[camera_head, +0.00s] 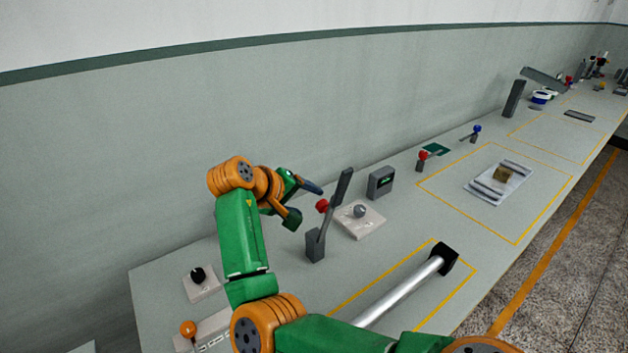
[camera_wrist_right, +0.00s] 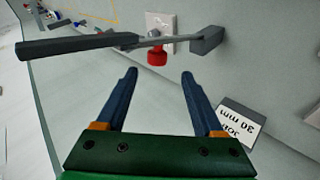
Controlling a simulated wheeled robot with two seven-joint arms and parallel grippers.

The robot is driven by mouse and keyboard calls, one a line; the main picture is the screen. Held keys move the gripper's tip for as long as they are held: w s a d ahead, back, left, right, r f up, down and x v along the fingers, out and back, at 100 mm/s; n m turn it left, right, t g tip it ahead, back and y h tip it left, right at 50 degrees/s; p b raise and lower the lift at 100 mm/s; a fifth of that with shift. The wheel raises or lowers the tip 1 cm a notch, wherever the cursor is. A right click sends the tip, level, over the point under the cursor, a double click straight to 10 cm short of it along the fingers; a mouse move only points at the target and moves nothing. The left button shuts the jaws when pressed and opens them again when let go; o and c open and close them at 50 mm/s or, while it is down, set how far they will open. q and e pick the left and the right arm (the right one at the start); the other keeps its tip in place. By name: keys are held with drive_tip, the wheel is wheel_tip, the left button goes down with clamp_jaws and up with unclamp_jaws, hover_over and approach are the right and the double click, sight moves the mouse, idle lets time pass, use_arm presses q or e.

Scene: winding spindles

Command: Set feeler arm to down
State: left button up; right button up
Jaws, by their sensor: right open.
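The feeler arm (camera_head: 328,215) stands raised on a dark grey block (camera_head: 315,246), slanting up to a dark flat paddle (camera_head: 343,186). A red knob (camera_head: 322,206) is on it. My right gripper (camera_head: 308,206) is just left of the knob, open and empty. In the right wrist view the feeler arm (camera_wrist_right: 172,40) crosses beyond the open fingers (camera_wrist_right: 158,75), with the red knob (camera_wrist_right: 157,57) between and ahead of the fingertips, apart from them. My left gripper is out of view.
A white plate with a grey ball knob (camera_head: 360,211) and a grey display box (camera_head: 381,182) stand behind the feeler arm. A silver roller (camera_head: 400,292) lies in front. A black knob (camera_head: 198,275) and an orange knob (camera_head: 187,328) are at left.

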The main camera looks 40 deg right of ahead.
sight(319, 205)
drive_tip(key=shift+s+d+f+p, duration=0.15)
drive_tip(key=shift+d+f+p, duration=0.3)
drive_tip(key=shift+d, duration=0.15)
drive_tip(key=shift+s+d+f+p, duration=0.1)
drive_tip(key=shift+d+f+p, duration=0.3)
drive_tip(key=shift+d, duration=0.2)
drive_tip(key=x, duration=0.3)
drive_tip(key=shift+w+f, duration=0.1)
drive_tip(key=shift+w+d+f, duration=0.1)
drive_tip(key=shift+w+d, duration=0.05)
drive_tip(key=c, duration=0.7)
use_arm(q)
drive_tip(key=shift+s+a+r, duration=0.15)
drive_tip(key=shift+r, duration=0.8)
use_arm(e)
clamp_jaws()
